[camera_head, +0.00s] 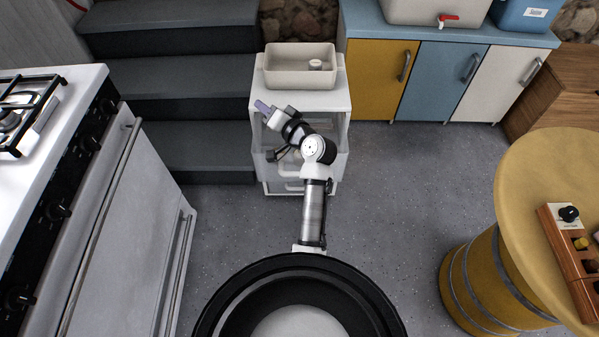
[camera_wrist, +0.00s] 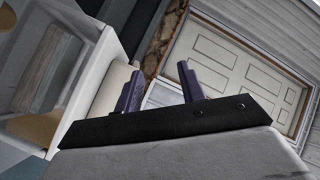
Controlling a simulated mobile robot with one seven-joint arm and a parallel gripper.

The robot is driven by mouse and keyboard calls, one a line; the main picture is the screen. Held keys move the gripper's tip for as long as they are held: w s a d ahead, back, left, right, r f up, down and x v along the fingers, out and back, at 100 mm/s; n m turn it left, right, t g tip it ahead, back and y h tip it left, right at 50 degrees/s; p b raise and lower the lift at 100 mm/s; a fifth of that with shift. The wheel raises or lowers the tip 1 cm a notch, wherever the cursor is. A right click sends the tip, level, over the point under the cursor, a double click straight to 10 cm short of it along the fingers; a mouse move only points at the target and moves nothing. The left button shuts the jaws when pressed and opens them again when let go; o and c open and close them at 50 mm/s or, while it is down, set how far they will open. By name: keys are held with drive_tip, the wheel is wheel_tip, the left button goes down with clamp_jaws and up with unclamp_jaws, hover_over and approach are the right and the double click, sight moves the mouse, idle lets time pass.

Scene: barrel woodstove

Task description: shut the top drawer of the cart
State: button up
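The white cart (camera_head: 342,98) stands in the middle of the head view, in front of the dark steps. Its drawer fronts are pale and partly hidden behind my arm, so how far the top drawer stands out is hard to tell. My gripper (camera_head: 263,107) is at the upper left of the cart's front, just below the top's edge. In the wrist view my gripper (camera_wrist: 159,84) shows two purple fingers spread apart with nothing between them. A white frame of the cart (camera_wrist: 90,75) shows tilted at the left there. Contact with the drawer cannot be seen.
A beige bin (camera_head: 299,79) sits on the cart top. Dark steps (camera_head: 170,80) rise behind to the left. A stove (camera_head: 130,215) stands at left, coloured cabinets (camera_head: 440,82) at back right, and a yellow barrel table (camera_head: 525,190) at right. Grey floor (camera_head: 400,190) between them is clear.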

sight(299, 173)
drive_tip(key=s+d+f+m, duration=0.1)
drive_tip(key=s+d+f, duration=0.1)
drive_tip(key=d+f, duration=0.1)
drive_tip(key=s+d+f+m+g, duration=0.1)
drive_tip(key=s+d+f, duration=0.1)
drive_tip(key=d+f, duration=0.2)
drive_tip(key=s+d+f+m, duration=0.2)
drive_tip(key=d+f, duration=0.2)
drive_tip(key=f, duration=0.2)
drive_tip(key=shift+s+d+f+g+b, duration=0.15)
drive_tip(key=shift+d+f+g+b, duration=0.05)
drive_tip(key=shift+g+b, duration=0.2)
drive_tip(key=s+d+f+m+y, duration=0.2)
drive_tip(key=s+d+f+m, duration=0.3)
drive_tip(key=s, duration=0.4)
drive_tip(key=shift+n, duration=0.8)
drive_tip(key=x, duration=0.4)
drive_tip(key=f+p+x, duration=0.1)
drive_tip(key=x, duration=0.3)
drive_tip(key=w+d+x, duration=0.1)
drive_tip(key=x, duration=0.4)
drive_tip(key=shift+s+d+f+p, duration=0.1)
drive_tip(key=shift+f+p, duration=0.1)
drive_tip(key=shift+p, duration=0.2)
clamp_jaws()
